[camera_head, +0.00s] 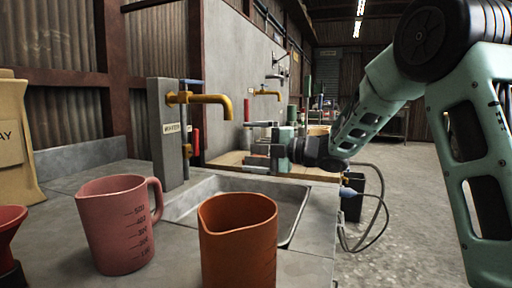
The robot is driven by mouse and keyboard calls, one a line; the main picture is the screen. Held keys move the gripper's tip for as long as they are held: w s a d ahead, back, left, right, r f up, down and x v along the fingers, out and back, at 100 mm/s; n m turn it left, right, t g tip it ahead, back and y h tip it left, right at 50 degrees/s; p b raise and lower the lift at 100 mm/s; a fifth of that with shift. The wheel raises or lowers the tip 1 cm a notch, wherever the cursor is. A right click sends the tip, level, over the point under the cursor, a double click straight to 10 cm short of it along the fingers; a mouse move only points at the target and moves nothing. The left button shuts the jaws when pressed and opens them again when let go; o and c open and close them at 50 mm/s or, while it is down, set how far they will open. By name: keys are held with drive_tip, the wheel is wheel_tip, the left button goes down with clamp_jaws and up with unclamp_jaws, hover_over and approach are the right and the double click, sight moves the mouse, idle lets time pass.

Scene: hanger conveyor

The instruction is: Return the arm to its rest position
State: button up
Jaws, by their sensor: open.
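My arm reaches in from the right side of the head view, and its wrist points left. My gripper (258,148) is above the far side of the sink, near the worktop behind it. Its two grey fingers point left and stand apart, with nothing visible between them. It is clear of the pink measuring jug (115,225) and the orange measuring jug (238,245), which stand on the counter nearer to me.
A metal sink (290,200) is set in the grey counter (75,170). A brass tap (205,99) on a grey post stands left of my gripper. A beige bag (14,140) and a red funnel-like object (10,235) are at the left. Open floor (410,200) lies at the right.

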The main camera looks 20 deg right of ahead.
drive_tip(key=shift+s+d, duration=0.35)
